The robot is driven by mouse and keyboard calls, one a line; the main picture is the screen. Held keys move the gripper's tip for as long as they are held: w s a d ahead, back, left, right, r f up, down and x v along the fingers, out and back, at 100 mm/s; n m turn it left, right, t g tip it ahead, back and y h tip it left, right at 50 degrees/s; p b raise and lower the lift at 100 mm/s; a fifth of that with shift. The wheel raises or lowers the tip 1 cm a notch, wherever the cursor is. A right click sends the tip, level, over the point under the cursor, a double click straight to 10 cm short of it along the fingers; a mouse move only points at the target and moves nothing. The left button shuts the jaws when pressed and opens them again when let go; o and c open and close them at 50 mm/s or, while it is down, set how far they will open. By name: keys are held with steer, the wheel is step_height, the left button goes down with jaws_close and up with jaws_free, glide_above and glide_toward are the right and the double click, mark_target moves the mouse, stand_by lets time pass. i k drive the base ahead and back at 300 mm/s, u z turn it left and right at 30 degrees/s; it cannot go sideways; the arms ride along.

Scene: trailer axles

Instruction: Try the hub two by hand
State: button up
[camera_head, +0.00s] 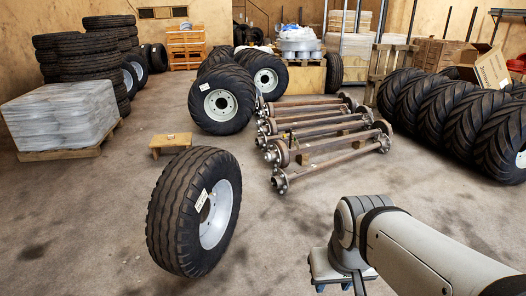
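Several rusty trailer axles (335,158) lie side by side on the floor in the middle of the room, with grey hubs at their ends. The nearest axle has a left hub (280,182) and a right hub (384,143). Other left-end hubs, such as the one at the second axle (272,155), sit close together behind it. I see no mark that tells which is hub two. My gripper (334,287) points down at the bottom edge, in front of the axles and apart from them. Its fingertips are small and partly cut off, so its opening is unclear.
A large wheel (180,213) stands on the floor at left front. More wheels (221,104) stand behind. A row of tyres (455,115) lines the right. A small wooden stool (170,144) and a wrapped pallet (62,117) are at left. Floor between the front wheel and my arm is clear.

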mark_target(278, 153)
steer(key=z, duration=0.4)
steer(key=i, duration=1.45)
steer(key=z, duration=0.5)
steer(key=i, duration=1.9)
steer(key=u, duration=0.95)
steer(key=i, duration=1.6)
steer(key=u, duration=0.9)
steer(key=k, duration=0.7)
steer(key=u, duration=0.1)
steer(key=i, duration=0.8)
steer(key=z, duration=0.05)
